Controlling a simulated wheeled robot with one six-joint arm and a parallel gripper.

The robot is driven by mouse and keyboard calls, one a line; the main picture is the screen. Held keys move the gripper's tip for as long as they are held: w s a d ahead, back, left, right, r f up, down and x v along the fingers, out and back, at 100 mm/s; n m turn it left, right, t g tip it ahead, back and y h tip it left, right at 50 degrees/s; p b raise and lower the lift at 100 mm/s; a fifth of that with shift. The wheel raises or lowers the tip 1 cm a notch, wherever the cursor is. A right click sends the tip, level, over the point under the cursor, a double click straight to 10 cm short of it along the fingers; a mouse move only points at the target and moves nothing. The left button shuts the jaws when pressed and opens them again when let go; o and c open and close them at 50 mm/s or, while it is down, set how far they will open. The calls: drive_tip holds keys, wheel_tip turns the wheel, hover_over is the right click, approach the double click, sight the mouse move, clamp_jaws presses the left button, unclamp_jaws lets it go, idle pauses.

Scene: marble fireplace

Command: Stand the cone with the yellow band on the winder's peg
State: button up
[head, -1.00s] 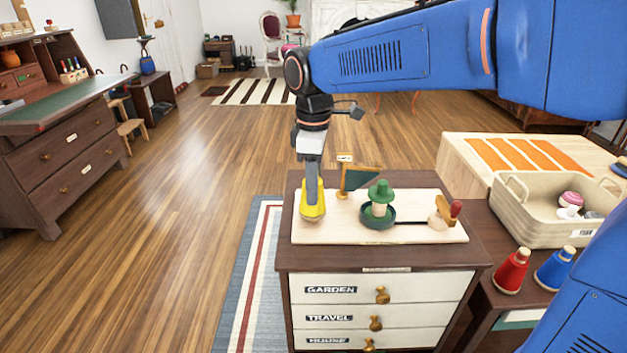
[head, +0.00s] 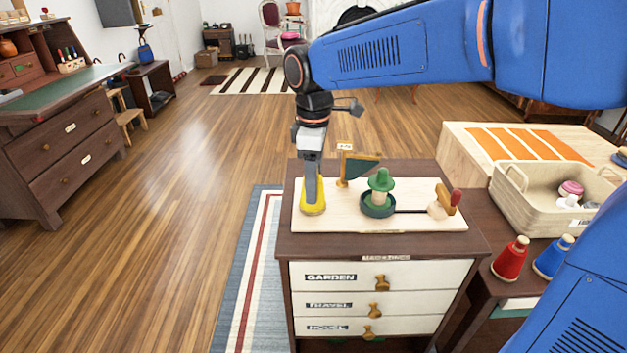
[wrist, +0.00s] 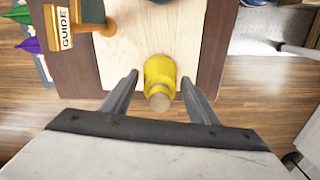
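The yellow cone (head: 319,202), with a pale wooden tip, stands on the left part of a pale board (head: 340,222) on the drawer cabinet. In the wrist view the cone (wrist: 160,72) sits between the two fingers of my gripper (wrist: 160,85), with a gap showing on each side. My gripper (head: 313,203) points down over the cone in the head view and hides part of it. Whether a peg is under the cone is hidden.
A red cone (head: 510,260), a blue cone (head: 553,257) and a basket (head: 530,215) are to the right. Floor left of the cabinet is clear.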

wheel_tip(320, 180, up, 18)
drive_tip(key=shift+f, duration=0.25)
idle(0.6)
drive_tip(key=shift+d, duration=0.1)
drive_tip(key=s+d+f+m+t, duration=0.2)
drive_tip(key=s+d+f+m, duration=0.45)
drive_tip(key=d, duration=0.45)
drive_tip(key=s+d+f+m+t, duration=0.1)
drive_tip(key=s+d+f+m, duration=0.5)
drive_tip(key=d, duration=0.5)
drive_tip(key=s+d+f+m+t, duration=0.1)
drive_tip(key=s+d+f+m, duration=0.2)
drive_tip(key=s+f, duration=0.5)
wheel_tip(320, 180, down, 2)
drive_tip(key=shift+d+f+m+t, duration=0.1)
drive_tip(key=shift+d+m+t, duration=0.3)
drive_tip(key=shift+d, duration=0.5)
drive_tip(key=shift+s, duration=0.1)
